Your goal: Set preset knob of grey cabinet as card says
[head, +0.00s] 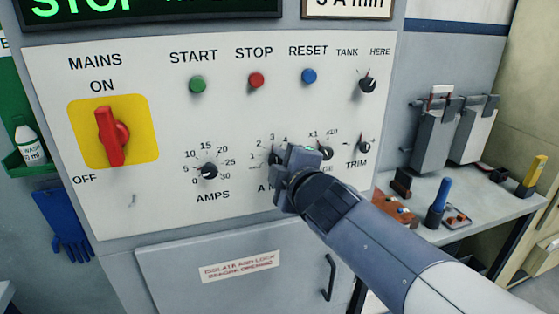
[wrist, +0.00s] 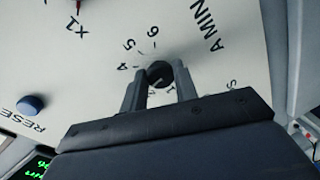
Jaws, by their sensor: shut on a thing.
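The grey cabinet's white panel (head: 225,120) fills much of the head view. Its A MIN knob (head: 274,159) is small and black, with a numbered dial around it, partly hidden behind my gripper (head: 288,160). In the wrist view the knob (wrist: 159,73) sits between the two fingers, and my gripper (wrist: 160,80) is shut on it. The numbers 4, 5 and 6 show beside it. I cannot make out where its pointer stands. A framed white card (head: 347,5) at the top is cut off; it reads "A min" after a digit I cannot read surely.
Nearby are the AMPS knob (head: 208,171), range knob (head: 325,153), TRIM knob (head: 364,147) and TANK/HERE selector (head: 367,84). Green, red and blue buttons (head: 308,76) sit above. The red mains switch (head: 111,136) is at left. A bench (head: 480,205) with tools stands at right.

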